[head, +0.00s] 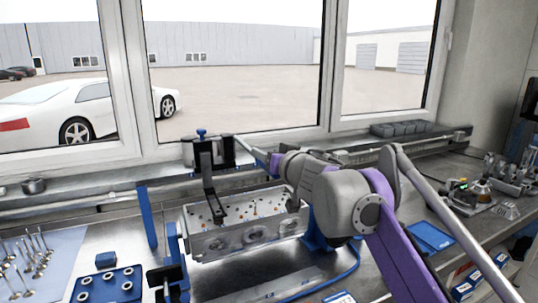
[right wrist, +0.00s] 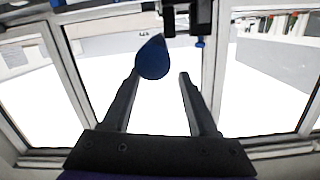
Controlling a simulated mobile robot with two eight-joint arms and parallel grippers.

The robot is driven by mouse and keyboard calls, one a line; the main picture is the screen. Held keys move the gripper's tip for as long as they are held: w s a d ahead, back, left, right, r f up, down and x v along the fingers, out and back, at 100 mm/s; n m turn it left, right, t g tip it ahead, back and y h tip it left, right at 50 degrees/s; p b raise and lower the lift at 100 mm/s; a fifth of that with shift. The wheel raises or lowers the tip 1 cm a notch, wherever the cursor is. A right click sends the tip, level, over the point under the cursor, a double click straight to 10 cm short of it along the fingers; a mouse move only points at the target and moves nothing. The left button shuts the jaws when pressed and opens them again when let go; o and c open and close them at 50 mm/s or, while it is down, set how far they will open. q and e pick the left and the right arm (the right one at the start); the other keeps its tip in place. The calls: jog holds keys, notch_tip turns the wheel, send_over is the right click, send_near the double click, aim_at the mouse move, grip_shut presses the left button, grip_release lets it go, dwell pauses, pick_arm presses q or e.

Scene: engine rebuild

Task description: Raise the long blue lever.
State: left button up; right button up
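My right gripper (head: 248,148) reaches in from the right, above the back of the metal cylinder head (head: 245,236) and beside a black upright mechanism (head: 206,165) with a blue knob on top. In the right wrist view my right gripper (right wrist: 158,85) has its fingers well apart. A blue rounded, teardrop-shaped piece (right wrist: 152,57) shows near the left fingertip, probably the lever's end; I cannot tell whether they touch. The lever's length is not clear in the head view. My left gripper is not in view.
A blue upright bar (head: 148,216) stands left of the cylinder head. A blue tray with rings (head: 107,285) and several valves (head: 28,262) lie at the left. A blue pad (head: 430,238) lies right of my arm. Windows are behind the bench.

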jog(key=shift+s+d, duration=0.1)
jog(key=shift+s, duration=0.05)
jog(key=b+v, duration=0.1)
jog(key=v, duration=0.9)
jog(key=shift+s, duration=0.3)
